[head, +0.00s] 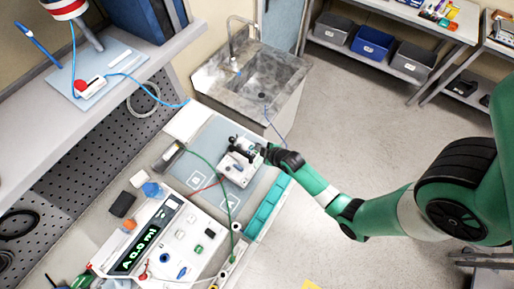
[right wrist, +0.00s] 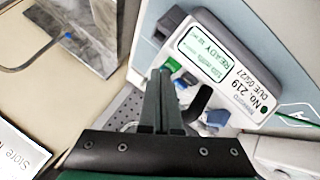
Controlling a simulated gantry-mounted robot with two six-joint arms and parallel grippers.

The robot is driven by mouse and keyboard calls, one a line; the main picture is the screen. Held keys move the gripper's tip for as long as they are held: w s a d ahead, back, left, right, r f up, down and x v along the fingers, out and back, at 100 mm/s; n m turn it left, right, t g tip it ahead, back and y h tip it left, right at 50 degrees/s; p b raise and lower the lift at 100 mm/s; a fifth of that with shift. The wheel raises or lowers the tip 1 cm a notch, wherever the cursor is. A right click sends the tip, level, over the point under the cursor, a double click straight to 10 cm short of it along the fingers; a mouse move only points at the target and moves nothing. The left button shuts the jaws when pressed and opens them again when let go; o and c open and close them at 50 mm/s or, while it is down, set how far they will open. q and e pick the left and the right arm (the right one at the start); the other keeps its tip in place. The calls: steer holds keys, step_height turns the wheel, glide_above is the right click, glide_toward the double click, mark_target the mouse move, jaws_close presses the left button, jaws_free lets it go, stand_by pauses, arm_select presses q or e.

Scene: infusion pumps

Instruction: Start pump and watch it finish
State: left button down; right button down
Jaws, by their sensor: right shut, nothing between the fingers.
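A white infusion pump (head: 236,172) stands on a grey-blue mat (head: 217,135) on the bench in the head view. In the right wrist view the pump (right wrist: 243,83) has a lit green screen (right wrist: 207,53) reading READY and a label with No. 219 and DUE 05/27. A green button (right wrist: 171,64) shows beside the screen. My right gripper (right wrist: 160,76) is shut and empty, its tips close to the green button; I cannot tell whether they touch. In the head view the right gripper (head: 257,152) is at the pump's right side. My left gripper is out of view.
A white analyser box (head: 192,238) with a lit display (head: 139,243) reading about 0.0 ml stands at lower left, with red and green leads near it. A teal compartment tray (head: 266,208) lies right of the mat. A sink (head: 262,75) is behind. The floor at right is clear.

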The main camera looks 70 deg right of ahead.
steer(key=shift+f+b, duration=0.4)
steer(key=shift+f, duration=0.1)
stand_by(0.4)
steer(key=shift+r, duration=0.15)
steer(key=shift+r+p, duration=0.8)
steer(key=shift+p, duration=0.15)
step_height(320, 180, up, 5)
steer(key=p, duration=0.4)
steer(key=shift+p, duration=0.4)
